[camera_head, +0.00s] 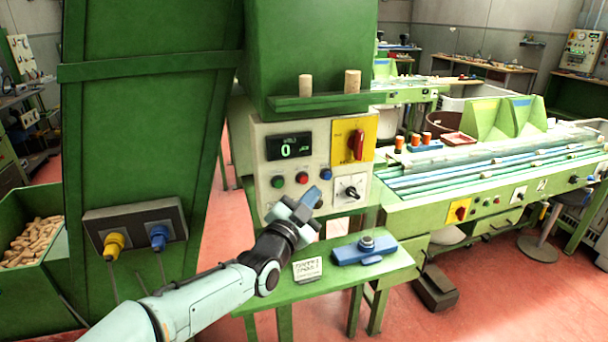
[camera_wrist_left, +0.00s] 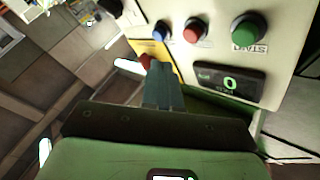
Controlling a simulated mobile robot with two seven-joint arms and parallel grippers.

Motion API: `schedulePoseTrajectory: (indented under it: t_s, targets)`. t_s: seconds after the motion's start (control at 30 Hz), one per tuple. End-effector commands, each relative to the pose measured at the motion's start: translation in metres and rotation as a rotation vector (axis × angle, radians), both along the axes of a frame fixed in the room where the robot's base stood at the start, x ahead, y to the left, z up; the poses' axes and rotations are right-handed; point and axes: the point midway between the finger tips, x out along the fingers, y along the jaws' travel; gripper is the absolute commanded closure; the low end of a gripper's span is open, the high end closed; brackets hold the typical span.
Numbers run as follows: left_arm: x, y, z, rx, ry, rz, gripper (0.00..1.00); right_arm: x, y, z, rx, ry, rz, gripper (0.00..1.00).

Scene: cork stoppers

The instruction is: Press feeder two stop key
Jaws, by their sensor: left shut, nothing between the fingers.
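A pale control panel (camera_head: 262,158) carries green (camera_head: 278,181), red (camera_head: 302,177) and blue (camera_head: 326,174) buttons in a row under a display (camera_head: 289,146) reading 0. In the left wrist view the green button (camera_wrist_left: 245,29) has a START label; the red button (camera_wrist_left: 196,30) and blue button (camera_wrist_left: 162,31) sit beside it. No feeder-two label is readable. My left gripper (camera_head: 313,196) is shut and empty, just below the red and blue buttons, apparently apart from them. Its fingers (camera_wrist_left: 163,72) point toward the panel. My right gripper is not in view.
A yellow plate with a red switch (camera_head: 356,145) and a black knob (camera_head: 351,192) are right of the buttons. A small green table (camera_head: 345,275) below holds a blue device (camera_head: 364,250) and a card (camera_head: 307,268). A conveyor machine (camera_head: 480,205) stands at the right.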

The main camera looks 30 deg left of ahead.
Motion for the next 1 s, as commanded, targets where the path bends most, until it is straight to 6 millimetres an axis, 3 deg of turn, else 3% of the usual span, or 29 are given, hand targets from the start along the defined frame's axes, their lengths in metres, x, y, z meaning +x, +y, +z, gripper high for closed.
schedulePoseTrajectory:
  t_s: [0.3,1.0]
  targets:
    - [0.017,0.019,-0.001,0.0,0.001,0.0,1.0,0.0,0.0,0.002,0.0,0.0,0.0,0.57]
    - [0.018,0.021,-0.001,0.0,0.001,0.0,1.0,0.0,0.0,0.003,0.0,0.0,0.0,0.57]
